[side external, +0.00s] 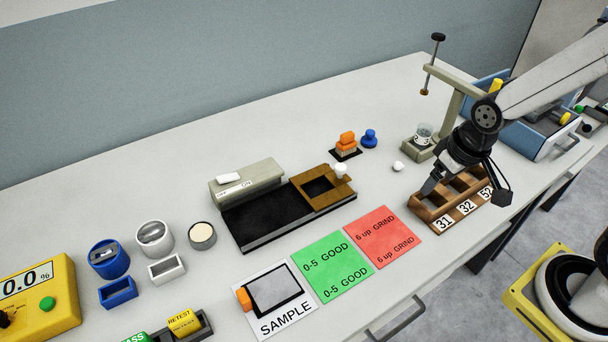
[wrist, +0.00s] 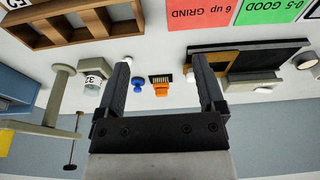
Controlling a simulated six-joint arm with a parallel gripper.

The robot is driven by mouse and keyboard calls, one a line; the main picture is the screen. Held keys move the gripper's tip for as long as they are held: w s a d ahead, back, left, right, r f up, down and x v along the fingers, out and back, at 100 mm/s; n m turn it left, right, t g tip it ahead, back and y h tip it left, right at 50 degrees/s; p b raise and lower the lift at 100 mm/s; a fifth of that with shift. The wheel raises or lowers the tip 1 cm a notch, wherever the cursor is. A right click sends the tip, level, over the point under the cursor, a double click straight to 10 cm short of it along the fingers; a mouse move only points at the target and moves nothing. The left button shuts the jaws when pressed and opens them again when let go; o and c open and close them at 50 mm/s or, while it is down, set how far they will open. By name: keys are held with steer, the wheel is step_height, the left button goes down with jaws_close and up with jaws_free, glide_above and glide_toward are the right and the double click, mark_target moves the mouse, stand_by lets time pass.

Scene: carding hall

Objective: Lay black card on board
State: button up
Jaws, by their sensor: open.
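No separate black card can be made out for certain. A white SAMPLE board (side external: 290,319) lies at the front of the bench, with a grey square in a black border (side external: 274,289) on it and an orange clip (side external: 243,299) at its left edge. My gripper (wrist: 160,68) is open, with nothing between its fingers in the wrist view. The arm hides part of the rack.
Green (side external: 331,264) and red (side external: 383,236) cards lie between board and rack. Behind them is a black-bed device (side external: 273,216) with a brown frame (side external: 323,202). An orange block (side external: 346,143), blue knob (side external: 369,138) and press stand (side external: 458,105) are further back. A yellow meter (side external: 45,300) is far left.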

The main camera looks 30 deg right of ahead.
steer(key=w+a+n+y, duration=0.1)
steer(key=w+a+n, duration=0.35)
steer(key=a, duration=0.25)
steer(key=n+g+y, duration=0.3)
steer(key=n+y, duration=0.1)
steer(key=n, duration=0.9)
glide_above(246, 296)
steer(key=d, duration=0.3)
steer(key=f, duration=0.6)
steer(key=shift+w+f, duration=0.2)
steer(key=shift+f, duration=0.2)
steer(key=shift+a+f+h, duration=0.15)
steer(key=shift+a+f, duration=0.1)
steer(key=shift+f, duration=0.35)
steer(key=shift+a+f+h, duration=0.15)
steer(key=shift+a+f, duration=0.05)
steer(key=shift+f, duration=0.4)
steer(key=shift+f, duration=0.1)
steer(key=shift+x, duration=2.5)
steer(key=shift+w, duration=0.15)
jaws_close()
